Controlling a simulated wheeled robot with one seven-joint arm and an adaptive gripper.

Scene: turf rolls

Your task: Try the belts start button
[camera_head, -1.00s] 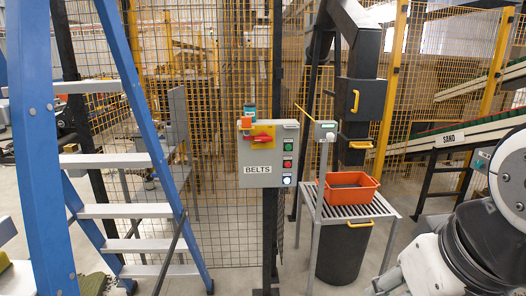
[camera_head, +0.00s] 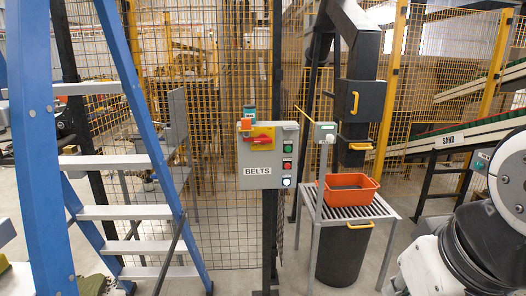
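The grey BELTS control box (camera_head: 268,176) is mounted on a dark post in front of the mesh fence. Its right side carries a green button (camera_head: 288,148), a red button (camera_head: 287,165) below it, and a white, lit-looking button (camera_head: 286,181) at the bottom. A red rotary handle on a yellow plate (camera_head: 262,132) is at the upper left, with a red-orange item (camera_head: 245,124) hanging by it, perhaps a lock or tag. The button lettering is too small to read. My arm shows at the lower right, well apart from the box; my gripper is out of view.
A SAND-labelled conveyor (camera_head: 450,139) is at the right. Floor shows before the post.

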